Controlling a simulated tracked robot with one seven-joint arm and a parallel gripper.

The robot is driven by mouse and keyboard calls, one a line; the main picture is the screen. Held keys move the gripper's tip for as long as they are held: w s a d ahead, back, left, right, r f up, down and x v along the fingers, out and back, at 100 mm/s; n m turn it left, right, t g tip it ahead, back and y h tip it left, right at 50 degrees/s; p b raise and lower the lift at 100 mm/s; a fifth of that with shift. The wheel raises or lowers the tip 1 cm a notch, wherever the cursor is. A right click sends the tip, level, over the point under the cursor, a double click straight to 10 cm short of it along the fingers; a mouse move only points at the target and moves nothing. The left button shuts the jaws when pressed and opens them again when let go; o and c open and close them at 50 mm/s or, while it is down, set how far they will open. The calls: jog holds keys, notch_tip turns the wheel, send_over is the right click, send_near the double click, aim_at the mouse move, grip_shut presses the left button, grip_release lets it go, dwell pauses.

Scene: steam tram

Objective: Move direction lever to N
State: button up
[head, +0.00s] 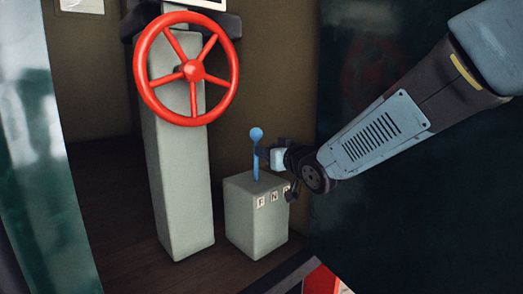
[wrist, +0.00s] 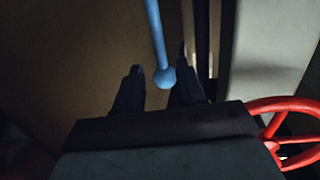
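The direction lever (head: 256,166) is a blue rod with a round knob, standing on a pale grey-green box (head: 255,228). The box's edge carries plates F (head: 261,201), N (head: 274,196) and a third partly hidden by my gripper. The lever's foot is near the F side; its exact setting is hard to tell. My gripper (head: 264,158) reaches in from the right at the lever's height. In the wrist view my gripper (wrist: 160,62) has its fingers apart, with the lever (wrist: 157,35) between them, closer to the right finger. A gap shows on the left.
A red handwheel (head: 194,70) on a tall grey column (head: 180,170) stands left of the box; it also shows in the wrist view (wrist: 292,130). A dark green panel (head: 400,200) is at the right, behind my arm. Brown floor (head: 120,225) lies left.

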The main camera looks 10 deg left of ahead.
jog(key=v, duration=0.6)
jog(key=shift+s+d, duration=0.2)
jog(key=shift+s, duration=0.1)
